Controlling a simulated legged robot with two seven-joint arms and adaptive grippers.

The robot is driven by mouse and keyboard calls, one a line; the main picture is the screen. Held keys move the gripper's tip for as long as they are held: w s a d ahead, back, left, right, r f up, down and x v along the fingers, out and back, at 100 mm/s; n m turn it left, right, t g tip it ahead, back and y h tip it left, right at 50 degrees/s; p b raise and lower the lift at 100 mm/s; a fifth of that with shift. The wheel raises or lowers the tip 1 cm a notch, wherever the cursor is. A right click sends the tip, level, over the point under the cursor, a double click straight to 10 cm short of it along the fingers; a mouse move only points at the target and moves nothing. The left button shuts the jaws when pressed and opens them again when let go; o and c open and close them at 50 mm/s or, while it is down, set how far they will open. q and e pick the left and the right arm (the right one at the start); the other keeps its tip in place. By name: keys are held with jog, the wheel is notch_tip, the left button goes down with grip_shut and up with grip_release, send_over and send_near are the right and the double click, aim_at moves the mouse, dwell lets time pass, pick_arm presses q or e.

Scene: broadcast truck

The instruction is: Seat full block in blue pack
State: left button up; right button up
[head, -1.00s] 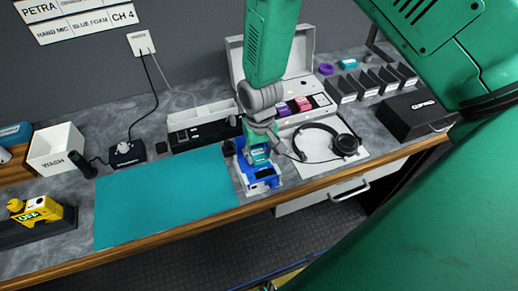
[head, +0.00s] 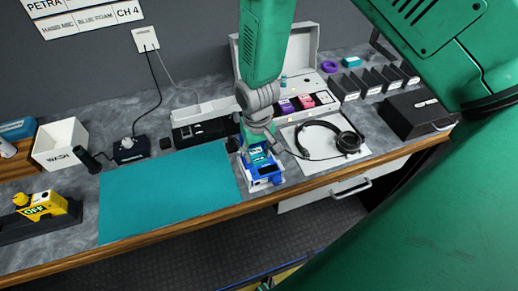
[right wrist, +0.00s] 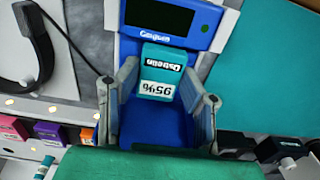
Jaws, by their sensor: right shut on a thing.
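The blue pack (head: 266,180) stands on the worktop at the right edge of the teal mat, and its dark display panel (right wrist: 172,22) shows in the right wrist view. A teal block (right wrist: 160,72) with a label reading 95% upside down is at the pack's blue bay (right wrist: 158,122). My right gripper (head: 258,148) points down over the pack and is shut on the teal block. Its fingers (right wrist: 160,88) stand either side of the block in the right wrist view. I cannot tell how deep the block sits. My left gripper is not in view.
The teal mat (head: 168,190) is clear. A headset (head: 335,140) lies on a white sheet right of the pack, with an open case (head: 305,62) behind. A white WASH bin (head: 60,145) and a yellow OFF block (head: 42,205) stand at the left.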

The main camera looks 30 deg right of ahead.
jog(key=shift+a+r, duration=0.1)
jog(key=shift+a, duration=0.45)
jog(key=shift+r, duration=0.1)
jog(key=shift+d, duration=0.35)
jog(key=shift+d+f, duration=0.2)
jog(key=shift+d, duration=0.25)
jog(key=shift+a+r+p, duration=0.1)
jog(key=shift+a+p, duration=0.2)
jog(key=shift+a, duration=0.6)
jog(key=shift+d+f, duration=0.2)
jog(key=shift+d, duration=0.25)
jog(key=shift+d+f, duration=0.2)
jog(key=shift+f, duration=0.15)
jog(key=shift+a+b, duration=0.25)
jog(key=shift+b, duration=0.05)
jog(key=shift+a+r+p, duration=0.25)
jog(key=shift+r+p, duration=0.05)
jog(key=shift+p, duration=0.05)
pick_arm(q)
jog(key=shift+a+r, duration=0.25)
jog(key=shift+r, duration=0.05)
pick_arm(e)
jog(key=shift+d, duration=0.4)
